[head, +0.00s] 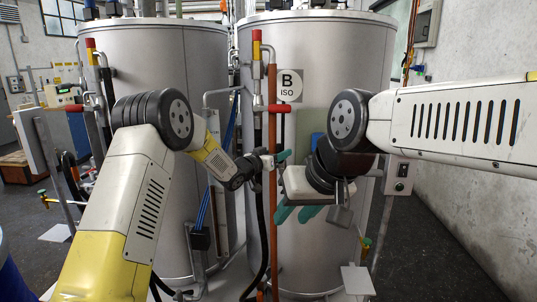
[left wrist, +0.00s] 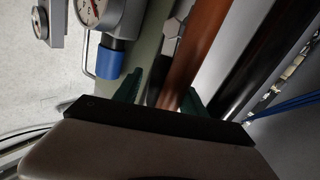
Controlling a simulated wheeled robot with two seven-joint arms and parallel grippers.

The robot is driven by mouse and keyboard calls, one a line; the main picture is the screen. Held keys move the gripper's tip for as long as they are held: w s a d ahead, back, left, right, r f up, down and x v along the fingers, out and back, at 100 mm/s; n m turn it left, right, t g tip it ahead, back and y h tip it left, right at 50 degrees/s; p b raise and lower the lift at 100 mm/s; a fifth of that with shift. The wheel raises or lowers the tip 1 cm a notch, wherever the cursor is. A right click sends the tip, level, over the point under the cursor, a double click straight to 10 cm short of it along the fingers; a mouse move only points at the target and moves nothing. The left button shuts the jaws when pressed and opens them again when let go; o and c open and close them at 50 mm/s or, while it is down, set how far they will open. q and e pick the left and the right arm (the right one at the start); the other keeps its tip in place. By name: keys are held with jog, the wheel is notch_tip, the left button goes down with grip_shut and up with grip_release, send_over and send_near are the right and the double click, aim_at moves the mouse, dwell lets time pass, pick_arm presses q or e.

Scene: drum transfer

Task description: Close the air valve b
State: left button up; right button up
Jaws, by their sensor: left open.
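Drum B (head: 335,75) is the right grey drum and carries a "B ISO" label (head: 289,86). A red handle (head: 279,108) sits by the copper-coloured pipe (head: 272,200) in front of it; I cannot tell for sure that it is air valve b. My left gripper (head: 279,158) is open at this pipe, below the red handle. In the left wrist view, the pipe (left wrist: 190,55) and a grey faceted fitting (left wrist: 170,35) show between or just beyond its green fingers. My right gripper (head: 297,213) is open and empty, lower, before drum B.
Another grey drum (head: 165,65) stands at left. A red-and-yellow handle (head: 257,42) sits higher on the pipework. A gauge (left wrist: 92,12) with a blue fitting (left wrist: 110,62) is close to my left gripper. A switch box (head: 400,176) stands at right. Clear floor lies at far right.

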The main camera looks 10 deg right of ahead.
pick_arm(q)
grip_shut()
dwell(1.3)
